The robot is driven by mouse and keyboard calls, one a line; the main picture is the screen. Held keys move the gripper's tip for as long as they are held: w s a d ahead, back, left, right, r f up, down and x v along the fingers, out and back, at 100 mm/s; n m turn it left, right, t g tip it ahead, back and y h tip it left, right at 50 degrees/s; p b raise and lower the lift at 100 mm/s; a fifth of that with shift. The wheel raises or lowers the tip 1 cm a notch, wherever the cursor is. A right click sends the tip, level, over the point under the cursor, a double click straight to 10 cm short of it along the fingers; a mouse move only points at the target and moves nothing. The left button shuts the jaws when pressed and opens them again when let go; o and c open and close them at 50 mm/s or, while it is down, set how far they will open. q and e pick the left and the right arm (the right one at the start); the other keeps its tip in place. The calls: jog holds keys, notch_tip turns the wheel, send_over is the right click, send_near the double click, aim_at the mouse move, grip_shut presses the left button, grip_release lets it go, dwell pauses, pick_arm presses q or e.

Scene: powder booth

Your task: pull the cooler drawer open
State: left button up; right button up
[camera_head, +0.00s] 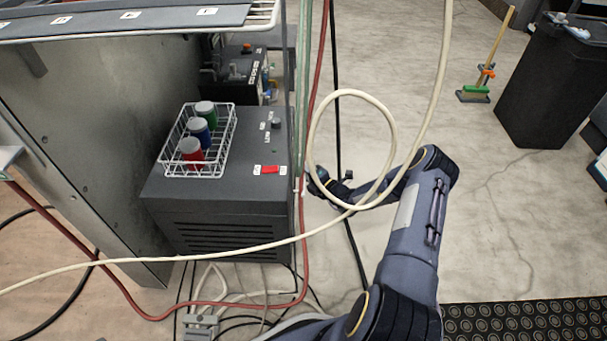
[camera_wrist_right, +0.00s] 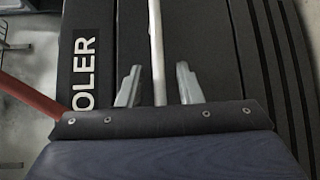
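The cooler (camera_head: 215,205) is a dark grey box at centre left in the head view. The face on its right side is mostly out of sight there. My right gripper (camera_head: 318,183) is beside that face, partly behind a looped cream hose. In the right wrist view, a black strip (camera_wrist_right: 85,115) carries a cut-off label reading "OLER", beside dark panels (camera_wrist_right: 207,45). My right gripper (camera_wrist_right: 158,85) is open, its fingers on both sides of a thin pale bar (camera_wrist_right: 156,45), apparently a handle. Contact is unclear. I cannot tell whether the drawer is shut. My left gripper is out of view.
A wire basket (camera_head: 217,160) with three jars sits on the cooler. The cream hose (camera_head: 313,150) loops across my right arm; a red hose (camera_head: 303,225) hangs at the cooler's right edge. A dark bin (camera_head: 550,85) stands far right. Floor right of the cooler is largely clear.

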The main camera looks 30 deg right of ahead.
grip_shut()
dwell(0.4)
